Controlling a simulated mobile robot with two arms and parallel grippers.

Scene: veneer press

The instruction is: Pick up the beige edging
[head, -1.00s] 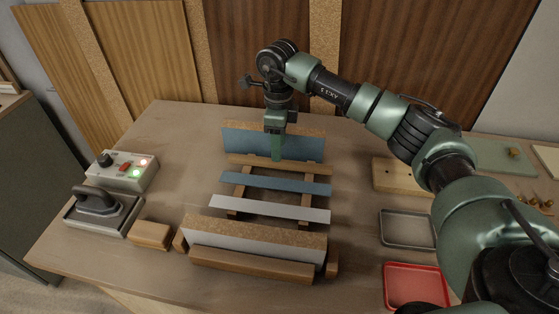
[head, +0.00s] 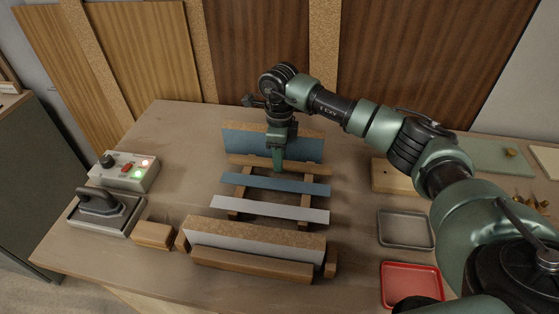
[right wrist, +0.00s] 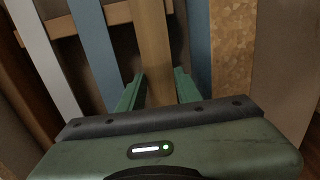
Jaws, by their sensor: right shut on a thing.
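The beige edging (head: 306,168) is a long thin tan strip. It lies at the back of a row of strips on a wooden rack, in front of a blue-faced panel (head: 240,138). My right gripper (head: 278,167) points down at the strip's middle. In the right wrist view the edging (right wrist: 152,45) runs between the two green fingers (right wrist: 158,88), and the gripper is shut on it. A blue strip (head: 300,186) and a white strip (head: 270,209) lie apart in front of it. My left gripper is not in view.
A cork-topped white-faced board (head: 255,240) stands at the front of the rack. A control box (head: 125,170) and an iron (head: 100,210) are at the left. A grey tray (head: 405,229), a red tray (head: 410,285) and a wooden block (head: 392,176) are at the right.

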